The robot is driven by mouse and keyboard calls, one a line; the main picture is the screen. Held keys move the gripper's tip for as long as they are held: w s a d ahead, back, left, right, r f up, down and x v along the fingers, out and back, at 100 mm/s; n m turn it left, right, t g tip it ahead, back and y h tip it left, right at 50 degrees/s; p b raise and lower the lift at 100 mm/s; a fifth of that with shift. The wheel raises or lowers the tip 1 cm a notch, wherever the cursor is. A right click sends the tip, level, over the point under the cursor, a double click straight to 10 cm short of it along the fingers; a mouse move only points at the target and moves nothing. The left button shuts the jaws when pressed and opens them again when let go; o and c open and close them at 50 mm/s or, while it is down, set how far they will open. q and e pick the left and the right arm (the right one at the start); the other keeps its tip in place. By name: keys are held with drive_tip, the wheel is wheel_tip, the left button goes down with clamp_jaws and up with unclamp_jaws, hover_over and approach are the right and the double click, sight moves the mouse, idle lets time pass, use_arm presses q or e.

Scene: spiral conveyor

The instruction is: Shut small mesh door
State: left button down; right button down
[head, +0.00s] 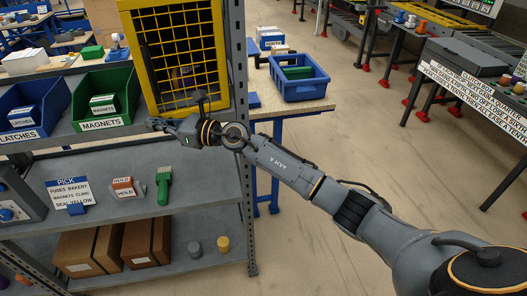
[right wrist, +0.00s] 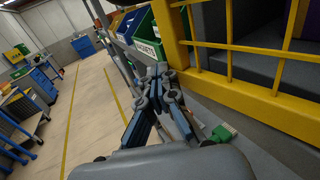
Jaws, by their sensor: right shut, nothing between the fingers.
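My right gripper (head: 154,124) is low in front of the frame's bottom left corner, near the shelf edge. Its fingers (right wrist: 158,72) are together and empty, just left of the yellow frame in the wrist view; contact is unclear. My left gripper is not in view.
A green magnets bin (head: 103,94) and a blue latches bin (head: 38,108) sit left of the door. A grey shelf post (head: 239,140) stands to its right. A blue tote (head: 299,82) is on a table behind. The floor to the right is open.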

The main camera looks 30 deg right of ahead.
drive_tip(key=shift+w+b, duration=1.05)
drive_tip(key=shift+w, duration=0.5)
drive_tip(key=shift+f, duration=0.15)
